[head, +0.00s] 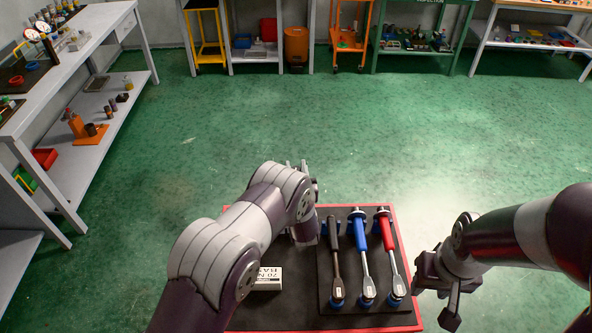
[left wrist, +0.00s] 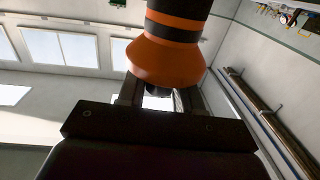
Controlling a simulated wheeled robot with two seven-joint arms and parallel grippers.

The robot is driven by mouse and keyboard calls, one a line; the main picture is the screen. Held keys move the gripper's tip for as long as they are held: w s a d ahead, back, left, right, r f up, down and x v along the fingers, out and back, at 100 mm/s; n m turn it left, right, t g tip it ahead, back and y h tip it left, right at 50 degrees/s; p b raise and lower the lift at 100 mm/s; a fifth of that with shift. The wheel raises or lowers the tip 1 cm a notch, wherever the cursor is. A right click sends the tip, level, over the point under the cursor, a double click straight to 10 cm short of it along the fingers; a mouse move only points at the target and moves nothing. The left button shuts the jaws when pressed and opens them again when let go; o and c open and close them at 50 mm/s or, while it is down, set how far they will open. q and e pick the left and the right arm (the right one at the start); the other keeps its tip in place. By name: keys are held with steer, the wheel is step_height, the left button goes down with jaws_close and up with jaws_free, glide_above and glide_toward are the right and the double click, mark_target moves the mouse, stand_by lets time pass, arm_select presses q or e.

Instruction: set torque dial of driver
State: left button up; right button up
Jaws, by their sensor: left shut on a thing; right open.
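An orange and black round body (left wrist: 170,50), which looks like part of the driver, fills the top middle of the left wrist view. My left gripper (left wrist: 160,98) is shut on its narrow dark lower end, between the two fingers. In the head view my left arm hides most of this gripper, and I cannot make out the driver there. My right gripper (head: 438,293) is open and empty, just right of the red-edged mat. I cannot read any dial setting.
The dark mat (head: 245,318) has a red edge. On it lie a white label block (head: 266,279) and a dark board holding wrenches with black (head: 333,238), blue (head: 360,232) and red (head: 387,234) handles. Green floor is clear beyond; benches line the walls.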

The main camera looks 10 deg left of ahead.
arm_select(q)
steer(key=m+h+b, duration=0.1)
steer(key=m+h, duration=0.1)
steer(key=h, duration=0.1)
steer(key=shift+a+f+t, duration=0.1)
steer(key=shift+t, duration=0.2)
steer(key=shift+m+h+b, duration=0.4)
steer(key=shift+h, duration=0.3)
steer(key=o, duration=0.9)
steer(key=shift+o, duration=0.2)
